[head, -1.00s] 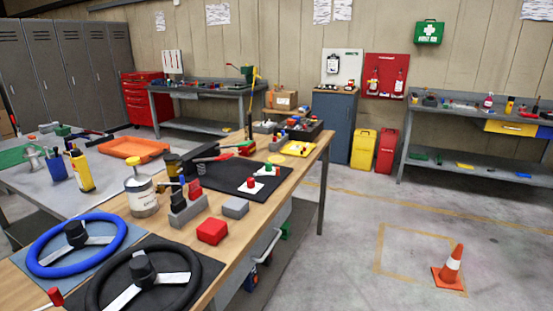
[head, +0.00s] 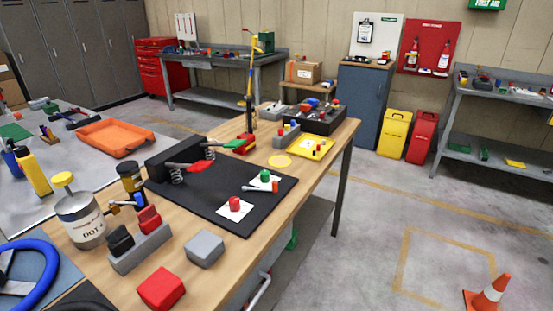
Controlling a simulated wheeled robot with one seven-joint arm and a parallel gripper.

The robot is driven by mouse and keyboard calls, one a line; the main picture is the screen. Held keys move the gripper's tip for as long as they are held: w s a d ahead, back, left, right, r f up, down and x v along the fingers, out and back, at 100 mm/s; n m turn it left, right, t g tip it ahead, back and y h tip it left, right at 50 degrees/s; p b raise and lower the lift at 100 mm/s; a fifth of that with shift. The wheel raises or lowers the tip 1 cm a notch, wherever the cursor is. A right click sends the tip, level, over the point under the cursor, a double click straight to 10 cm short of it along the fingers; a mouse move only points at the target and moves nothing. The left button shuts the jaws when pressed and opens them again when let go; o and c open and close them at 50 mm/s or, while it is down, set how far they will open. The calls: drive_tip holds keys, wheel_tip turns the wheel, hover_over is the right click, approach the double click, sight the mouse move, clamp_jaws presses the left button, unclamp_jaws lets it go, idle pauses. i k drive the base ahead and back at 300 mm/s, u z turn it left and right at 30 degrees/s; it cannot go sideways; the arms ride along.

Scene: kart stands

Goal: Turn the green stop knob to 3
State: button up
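The green stop knob (head: 265,175) stands on a white card on the black panel (head: 215,200) that lies on the wooden workbench. Its pointer and the markings on its card are too small to read. A red knob (head: 235,203) stands on a second white card, nearer and to the left. A thin grey piece with an orange end (head: 262,188) shows between the two knobs, by the green knob's card. My gripper is not in view.
Two spring-mounted pedals (head: 190,167) stand at the panel's back left. A red block (head: 161,288), a grey block (head: 204,248) and a tin (head: 82,220) are on the near bench. A yellow tray (head: 313,147) lies beyond. Floor right of the bench is open; a cone (head: 489,294) stands there.

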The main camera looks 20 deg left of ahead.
sight(265, 177)
drive_tip(key=z, duration=0.1)
drive_tip(key=i, duration=0.35)
drive_tip(key=u, duration=1.75)
drive_tip(key=i, duration=0.5)
drive_tip(key=z, duration=0.1)
